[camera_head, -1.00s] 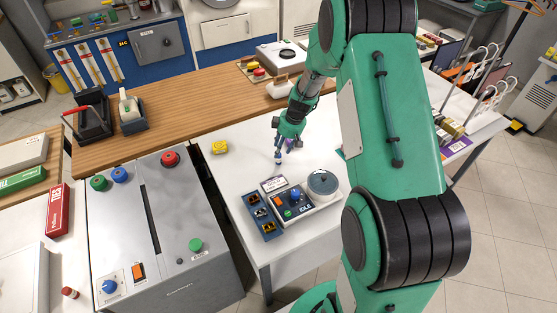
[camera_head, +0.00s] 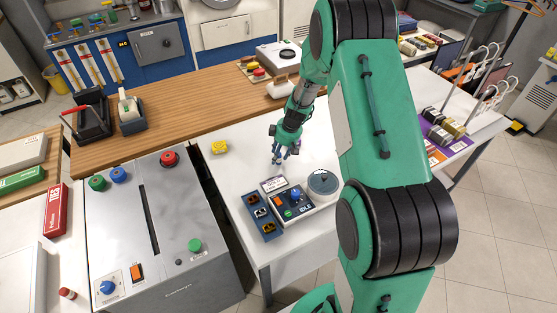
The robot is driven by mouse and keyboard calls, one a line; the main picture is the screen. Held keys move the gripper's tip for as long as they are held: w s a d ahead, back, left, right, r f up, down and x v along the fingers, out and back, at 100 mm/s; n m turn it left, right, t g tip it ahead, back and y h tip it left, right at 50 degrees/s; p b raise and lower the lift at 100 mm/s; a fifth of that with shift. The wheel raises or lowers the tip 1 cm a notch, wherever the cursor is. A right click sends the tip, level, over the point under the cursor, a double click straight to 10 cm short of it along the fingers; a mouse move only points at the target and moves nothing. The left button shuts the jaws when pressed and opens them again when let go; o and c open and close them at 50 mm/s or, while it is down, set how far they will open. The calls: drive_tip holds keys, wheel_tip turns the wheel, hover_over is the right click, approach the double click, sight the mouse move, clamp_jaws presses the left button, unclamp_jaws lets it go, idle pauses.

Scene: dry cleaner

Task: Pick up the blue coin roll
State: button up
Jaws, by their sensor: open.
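My gripper (camera_head: 278,160) points down over the white table (camera_head: 235,176), behind the small control box with the blue knob. Its fingers look apart, with bluish tips close to the tabletop. I cannot make out a distinct blue coin roll; a small bluish patch at the fingertips is too small to tell from the fingers. My arm hides part of the table to the right of the gripper.
A control box (camera_head: 307,209) and a blue tray (camera_head: 257,229) with small compartments stand in front of the gripper. A yellow object (camera_head: 219,147) lies to the left. A purple mat (camera_head: 459,146) with several small goods lies right of my arm.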

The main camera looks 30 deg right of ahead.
idle(0.4)
clamp_jaws()
drive_tip(key=shift+r, duration=0.15)
drive_tip(key=shift+r+p, duration=0.95)
drive_tip(key=shift+r, duration=4)
